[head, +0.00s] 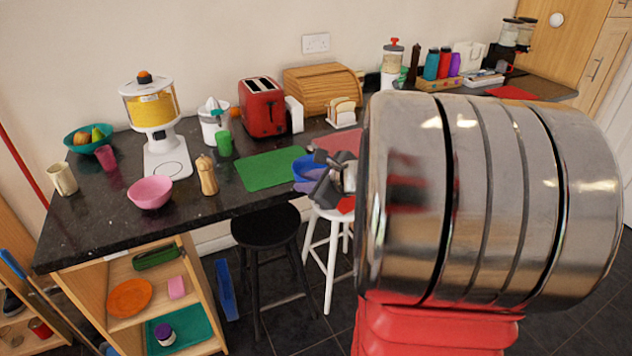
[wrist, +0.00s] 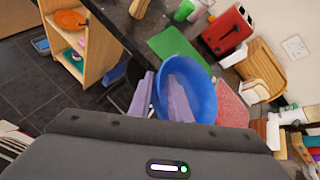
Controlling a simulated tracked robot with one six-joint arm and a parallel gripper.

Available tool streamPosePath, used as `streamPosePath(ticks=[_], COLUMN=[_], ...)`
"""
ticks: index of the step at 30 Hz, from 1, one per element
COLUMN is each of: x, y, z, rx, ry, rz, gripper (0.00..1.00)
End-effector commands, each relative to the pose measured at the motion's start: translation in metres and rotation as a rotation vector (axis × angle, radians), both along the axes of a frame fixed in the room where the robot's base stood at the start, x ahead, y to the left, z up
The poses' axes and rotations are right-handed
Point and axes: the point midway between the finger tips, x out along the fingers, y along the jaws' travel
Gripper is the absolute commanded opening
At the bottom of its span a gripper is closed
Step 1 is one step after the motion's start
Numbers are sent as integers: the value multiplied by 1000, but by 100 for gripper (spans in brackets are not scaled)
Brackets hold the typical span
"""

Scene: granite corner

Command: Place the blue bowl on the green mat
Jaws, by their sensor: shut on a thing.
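The blue bowl (head: 306,168) is at my gripper in the head view, near the right edge of the green mat, partly hidden by the gripper. In the wrist view the blue bowl (wrist: 203,92) is large and close, with a finger inside it and one outside. My gripper (head: 325,183) is shut on the bowl's wall; it also shows in the wrist view (wrist: 162,100). The green mat (head: 270,169) lies flat and bare on the dark counter, left of the bowl. It also shows in the wrist view (wrist: 169,43), beyond the bowl. I cannot tell the bowl's exact height.
A pepper mill (head: 207,175) and a green cup (head: 224,143) stand left of the mat. A red toaster (head: 262,107) and a bread bin (head: 322,90) stand behind it. A pink bowl (head: 150,192) sits farther left. A reddish mat (head: 340,144) lies to the right.

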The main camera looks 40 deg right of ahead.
Motion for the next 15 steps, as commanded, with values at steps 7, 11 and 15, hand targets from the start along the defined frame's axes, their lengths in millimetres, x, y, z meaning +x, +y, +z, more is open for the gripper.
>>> streamPosePath(ticks=[7, 11, 15], x=[18, 26, 37], y=[19, 30, 46], z=[-7, -12, -18], rx=[0, 1, 2], ry=[-8, -12, -15], rz=[12, 16, 29], gripper=[0, 0, 0])
